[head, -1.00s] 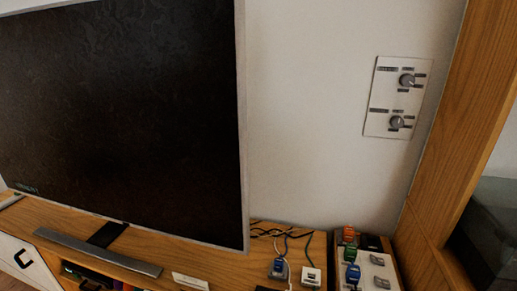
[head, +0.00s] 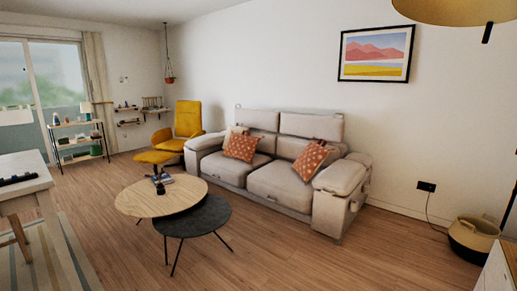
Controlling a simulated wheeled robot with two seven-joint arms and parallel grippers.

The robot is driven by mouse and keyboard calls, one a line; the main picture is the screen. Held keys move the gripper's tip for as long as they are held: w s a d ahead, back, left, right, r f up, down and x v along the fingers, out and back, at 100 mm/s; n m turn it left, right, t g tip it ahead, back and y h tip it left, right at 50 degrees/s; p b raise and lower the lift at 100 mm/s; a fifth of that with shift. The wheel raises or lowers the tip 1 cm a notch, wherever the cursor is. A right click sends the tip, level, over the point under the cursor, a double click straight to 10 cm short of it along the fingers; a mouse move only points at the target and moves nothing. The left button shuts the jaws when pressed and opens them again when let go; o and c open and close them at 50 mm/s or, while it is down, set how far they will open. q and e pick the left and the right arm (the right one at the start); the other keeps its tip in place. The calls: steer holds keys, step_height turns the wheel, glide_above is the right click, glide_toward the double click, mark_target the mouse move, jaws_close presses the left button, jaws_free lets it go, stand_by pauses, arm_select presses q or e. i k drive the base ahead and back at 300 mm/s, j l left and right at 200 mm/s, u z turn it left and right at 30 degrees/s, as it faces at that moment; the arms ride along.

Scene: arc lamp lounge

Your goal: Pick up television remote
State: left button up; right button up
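I cannot make out a television remote for certain in the head view. A small dark item and what looks like a book or magazine (head: 163,179) lie on the round wooden coffee table (head: 135,198), too small to identify. A long dark object (head: 17,180) lies on the white table (head: 30,164) at the left edge; I cannot tell what it is. Neither of my grippers is in view.
A dark round table (head: 205,216) overlaps the wooden one. A beige sofa (head: 275,180) with patterned cushions stands behind them, and a yellow armchair (head: 188,120) further back. A basket (head: 472,238) stands at the right. The wooden floor (head: 300,262) in front is clear.

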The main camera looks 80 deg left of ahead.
mark_target(33, 176)
steer(key=u, duration=4.4)
